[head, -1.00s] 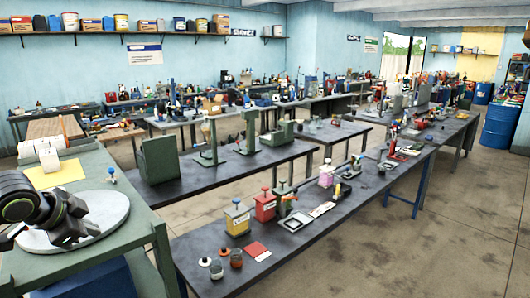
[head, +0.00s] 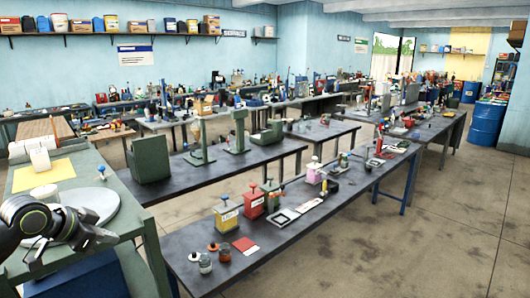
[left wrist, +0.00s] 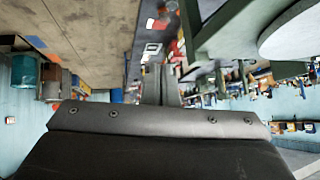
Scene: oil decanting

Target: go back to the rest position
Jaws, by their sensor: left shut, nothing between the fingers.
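My left gripper (head: 95,243) shows at the lower left of the head view, by the near edge of the round grey plate (head: 100,203) on the green bench. Its fingers are together with nothing between them. In the left wrist view the closed fingers (left wrist: 161,85) point away from the camera, with no object at them. That view is upside down. My right gripper is in neither view.
The green bench (head: 130,215) is close at the left. A dark table (head: 300,232) crosses ahead, bearing a yellow can (head: 227,216), a red can (head: 253,204), small jars and a red card (head: 245,245). Open floor (head: 410,235) lies at the right.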

